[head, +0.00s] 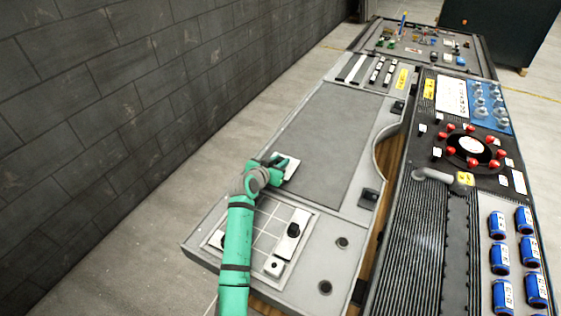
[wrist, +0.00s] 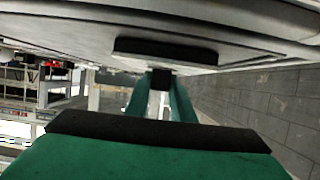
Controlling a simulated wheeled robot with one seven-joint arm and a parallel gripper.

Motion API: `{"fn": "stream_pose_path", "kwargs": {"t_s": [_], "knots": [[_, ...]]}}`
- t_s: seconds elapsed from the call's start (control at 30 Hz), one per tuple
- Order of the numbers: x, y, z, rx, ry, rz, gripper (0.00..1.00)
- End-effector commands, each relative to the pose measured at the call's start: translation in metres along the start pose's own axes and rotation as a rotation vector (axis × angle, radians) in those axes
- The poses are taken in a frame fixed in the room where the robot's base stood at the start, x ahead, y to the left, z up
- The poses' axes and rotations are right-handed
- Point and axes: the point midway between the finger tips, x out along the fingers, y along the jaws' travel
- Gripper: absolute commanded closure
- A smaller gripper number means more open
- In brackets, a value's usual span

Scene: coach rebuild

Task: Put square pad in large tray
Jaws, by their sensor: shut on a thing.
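My gripper (head: 273,170) is shut on a flat white piece (head: 291,168), likely the square pad, at the lower left part of a wide grey recessed panel. I cannot tell whether the pad touches the surface below. In the wrist view the green fingers (wrist: 160,97) close around a small dark part (wrist: 161,79); most of the pad is not clear there. The wide grey recessed panel (head: 335,135) looks like the large tray; it is empty apart from the gripper's side. A smaller gridded tray (head: 262,238) lies nearer, partly behind my arm.
The gridded tray holds a white bar with a black knob (head: 291,238) and a small white block (head: 274,266). Right stands a dark console with red knobs (head: 470,150) and several blue cans (head: 500,257). Slim bars (head: 375,72) lie at the far end. A grey brick wall (head: 150,90) is left.

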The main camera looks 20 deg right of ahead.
Motion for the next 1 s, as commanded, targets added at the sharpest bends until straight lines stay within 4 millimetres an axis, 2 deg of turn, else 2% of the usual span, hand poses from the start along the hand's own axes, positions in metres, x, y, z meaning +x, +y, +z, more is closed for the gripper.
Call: {"fn": "stream_pose_path", "kwargs": {"t_s": [0.23,0.27,0.3,0.33,0.73,0.87,1.0], "knots": [[0.001,0.000,0.002,-0.001,0.001,0.000,1.00],[0.001,0.000,0.002,0.000,0.000,0.000,0.74],[0.001,0.000,0.002,0.000,0.000,0.001,0.64],[0.001,0.000,0.002,0.000,0.000,0.000,0.60],[-0.004,-0.001,-0.001,0.000,0.001,-0.002,0.60],[-0.021,0.000,-0.002,0.000,0.004,0.000,0.60],[-0.048,0.001,-0.001,0.000,0.004,0.001,0.60]]}}
